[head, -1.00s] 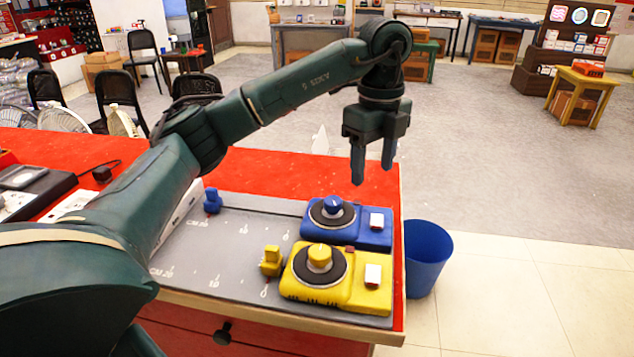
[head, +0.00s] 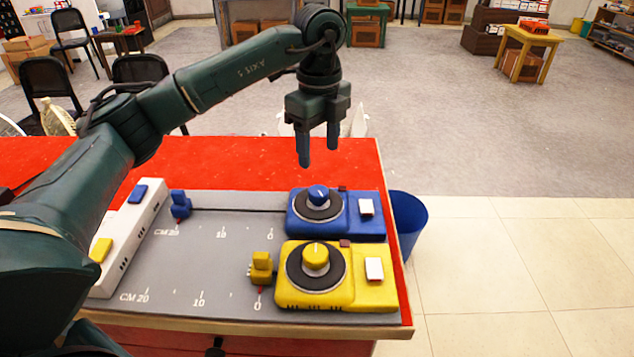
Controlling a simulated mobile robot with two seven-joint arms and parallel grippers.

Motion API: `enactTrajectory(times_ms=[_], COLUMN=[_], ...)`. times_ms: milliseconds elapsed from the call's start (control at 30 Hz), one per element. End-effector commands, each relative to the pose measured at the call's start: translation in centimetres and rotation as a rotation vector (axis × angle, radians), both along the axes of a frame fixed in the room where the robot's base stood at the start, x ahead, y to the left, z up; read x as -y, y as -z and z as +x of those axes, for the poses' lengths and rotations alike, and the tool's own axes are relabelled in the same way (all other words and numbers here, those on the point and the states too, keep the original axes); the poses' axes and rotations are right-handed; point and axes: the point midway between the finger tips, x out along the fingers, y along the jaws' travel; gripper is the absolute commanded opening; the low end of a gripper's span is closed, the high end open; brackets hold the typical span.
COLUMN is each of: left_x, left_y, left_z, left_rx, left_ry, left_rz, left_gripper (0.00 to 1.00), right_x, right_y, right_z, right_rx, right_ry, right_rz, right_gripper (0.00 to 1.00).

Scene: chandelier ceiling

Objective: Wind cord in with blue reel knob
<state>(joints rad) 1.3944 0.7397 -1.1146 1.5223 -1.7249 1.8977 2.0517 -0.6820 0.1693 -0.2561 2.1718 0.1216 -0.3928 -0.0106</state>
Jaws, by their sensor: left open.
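The blue reel (head: 364,222) sits at the back right of a grey board (head: 190,270) marked in centimetres. Its blue knob (head: 318,193) stands on a black disc with a pale ring. A dark cord (head: 237,210) runs left from the blue reel to a blue slider (head: 181,205) near the 20 mark. The yellow reel (head: 350,289) with its yellow knob (head: 315,256) is in front, with a yellow slider (head: 261,268) near 0. My left gripper (head: 319,150) is open and empty, pointing down above and behind the blue knob, apart from it. My right gripper is not in view.
A white block (head: 134,228) with a blue and a yellow pad stands at the board's left end. The red table top (head: 240,160) is clear behind the board. A blue bin (head: 408,222) stands on the floor beyond the right edge.

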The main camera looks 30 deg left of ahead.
Motion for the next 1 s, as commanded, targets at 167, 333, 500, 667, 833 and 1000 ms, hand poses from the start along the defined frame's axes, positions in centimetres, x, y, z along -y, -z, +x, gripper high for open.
enactTrajectory(times_ms=[167, 333, 500, 667, 833, 1000], left_x=[-0.1, 0.0, 0.0, 0.0, 0.0, 0.0], left_y=[4.1, 7.0, 8.7, 9.2, 9.2, 9.2], left_z=[-0.1, -0.1, 0.0, 0.0, 0.0, 0.0], left_rx=[-0.004, -0.003, -0.001, 0.000, 0.000, 0.000], left_ry=[0.000, 0.000, 0.001, 0.000, 0.000, 0.000], left_rz=[0.001, 0.001, -0.001, 0.000, 0.000, 0.000], left_gripper=[0.57, 0.57, 0.57, 0.57, 0.57, 0.46], right_x=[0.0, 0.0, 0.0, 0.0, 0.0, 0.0], right_y=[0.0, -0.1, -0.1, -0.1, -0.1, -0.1], right_z=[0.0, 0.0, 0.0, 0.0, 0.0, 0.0], right_rx=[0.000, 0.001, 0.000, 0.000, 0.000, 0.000], right_ry=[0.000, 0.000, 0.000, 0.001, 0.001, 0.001], right_rz=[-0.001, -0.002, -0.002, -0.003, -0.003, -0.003], right_gripper=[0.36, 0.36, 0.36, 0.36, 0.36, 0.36])
